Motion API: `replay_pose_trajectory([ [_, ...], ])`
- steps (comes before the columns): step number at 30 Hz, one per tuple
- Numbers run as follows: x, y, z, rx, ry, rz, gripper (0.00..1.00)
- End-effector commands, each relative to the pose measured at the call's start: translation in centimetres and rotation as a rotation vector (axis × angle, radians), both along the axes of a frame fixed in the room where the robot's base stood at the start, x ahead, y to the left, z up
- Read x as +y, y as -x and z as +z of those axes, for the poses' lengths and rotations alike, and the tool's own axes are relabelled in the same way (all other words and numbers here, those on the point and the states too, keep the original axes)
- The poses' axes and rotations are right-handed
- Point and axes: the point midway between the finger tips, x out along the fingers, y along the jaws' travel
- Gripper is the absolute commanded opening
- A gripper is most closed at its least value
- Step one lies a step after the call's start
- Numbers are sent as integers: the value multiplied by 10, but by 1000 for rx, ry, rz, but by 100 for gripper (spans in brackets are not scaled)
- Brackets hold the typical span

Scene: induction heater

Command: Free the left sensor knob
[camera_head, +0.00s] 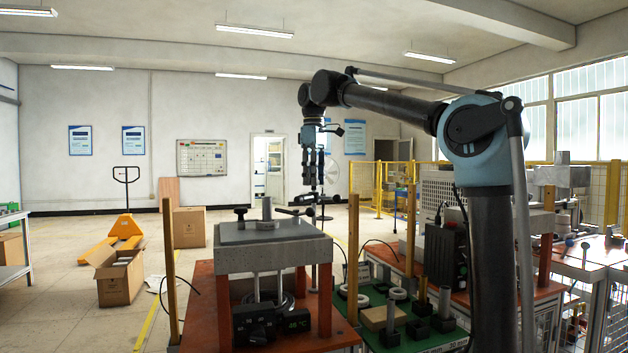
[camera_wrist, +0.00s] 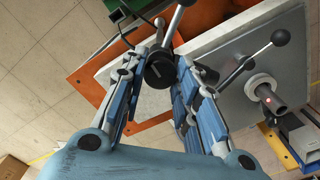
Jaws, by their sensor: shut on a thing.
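The knob lies over the edge of the grey heater plate. In the head view, my gripper (camera_head: 318,190) points down just behind the plate's right side, with a dark piece at its tips. Whether the knob is still fixed below is hidden. Another ball-ended lever (camera_wrist: 281,38) and a metal cylinder (camera_wrist: 265,91) stand on the plate to the right of the fingers.
The grey plate (camera_head: 240,236) stands over a red-topped table (camera_head: 205,300). A black knob (camera_head: 240,212) stands on its left side. Wooden posts (camera_head: 353,250) and a green tray (camera_head: 375,335) with rings and blocks lie to the right.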

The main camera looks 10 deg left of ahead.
Motion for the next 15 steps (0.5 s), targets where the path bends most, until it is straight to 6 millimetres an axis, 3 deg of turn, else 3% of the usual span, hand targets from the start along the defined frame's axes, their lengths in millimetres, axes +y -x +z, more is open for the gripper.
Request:
replay_pose_trajectory([
  [11,-1,-2,0,-3,2,1,4],
  [12,-1,-1,0,-3,1,1,37],
  [14,-1,-1,0,-3,1,1,49],
  [15,-1,-1,0,-2,0,1,49],
])
